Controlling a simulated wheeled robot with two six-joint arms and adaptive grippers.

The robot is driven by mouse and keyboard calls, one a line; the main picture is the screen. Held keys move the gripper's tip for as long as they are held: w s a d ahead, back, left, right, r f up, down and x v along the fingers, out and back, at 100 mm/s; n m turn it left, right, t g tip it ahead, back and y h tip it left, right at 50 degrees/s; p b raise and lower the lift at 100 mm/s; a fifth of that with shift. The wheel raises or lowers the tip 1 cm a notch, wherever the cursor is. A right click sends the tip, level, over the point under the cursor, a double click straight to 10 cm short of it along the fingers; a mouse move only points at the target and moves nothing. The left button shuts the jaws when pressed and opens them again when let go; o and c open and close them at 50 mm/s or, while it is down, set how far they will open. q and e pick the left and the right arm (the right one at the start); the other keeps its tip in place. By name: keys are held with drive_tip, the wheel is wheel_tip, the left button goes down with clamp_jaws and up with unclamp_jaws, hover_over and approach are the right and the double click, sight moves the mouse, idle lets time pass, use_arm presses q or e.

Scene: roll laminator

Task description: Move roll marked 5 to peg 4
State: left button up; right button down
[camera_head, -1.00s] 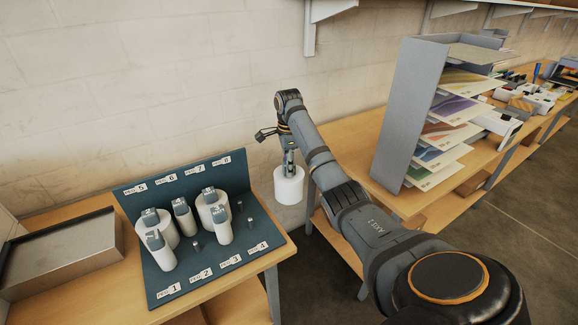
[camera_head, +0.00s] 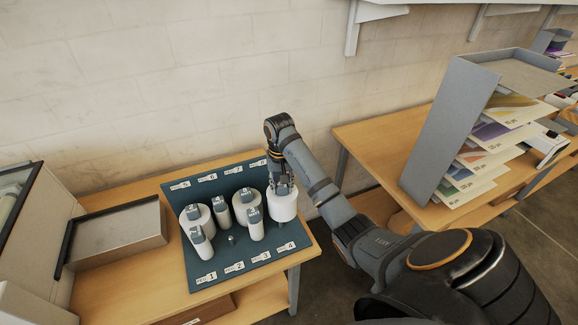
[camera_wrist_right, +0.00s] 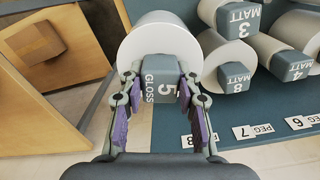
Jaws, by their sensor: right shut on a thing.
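The roll marked 5 (camera_head: 283,206) is a wide white roll with a grey tab. The tab reads "GLOSS 5" in the right wrist view (camera_wrist_right: 160,100). My right gripper (camera_head: 281,186) is shut on this tab, and its fingers (camera_wrist_right: 158,85) sit on both sides of it. The roll is upright at the right side of the blue peg board (camera_head: 210,275), behind the peg 4 label (camera_head: 286,247). It covers most of the peg there; whether it touches the peg or board I cannot tell. My left gripper is not in view.
A bare peg (camera_head: 231,239) shows behind the peg 2 label. A grey tray (camera_head: 118,238) lies left. A paper rack (camera_head: 448,125) stands on the right table.

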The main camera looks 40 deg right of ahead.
sight(280, 198)
drive_tip(key=a+n, duration=0.1)
drive_tip(key=s+r+n+p, duration=0.1)
drive_tip(key=shift+s+a+n, duration=0.25)
drive_tip(key=shift+a+n, duration=0.15)
drive_tip(key=shift+s+a+n, duration=0.2)
drive_tip(key=shift+n, duration=0.1)
drive_tip(key=shift+w+d+f+b, duration=0.15)
drive_tip(key=shift+f+b, duration=0.35)
drive_tip(key=shift+f, duration=0.4)
wheel_tip(280, 198, down, 4)
drive_tip(key=b, duration=0.3)
drive_tip(key=shift+r, duration=0.1)
drive_tip(key=shift+f+b, duration=0.3)
drive_tip(key=shift+b, duration=0.35)
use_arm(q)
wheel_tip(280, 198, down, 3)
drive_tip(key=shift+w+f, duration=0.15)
use_arm(e)
drive_tip(key=shift+r, duration=0.1)
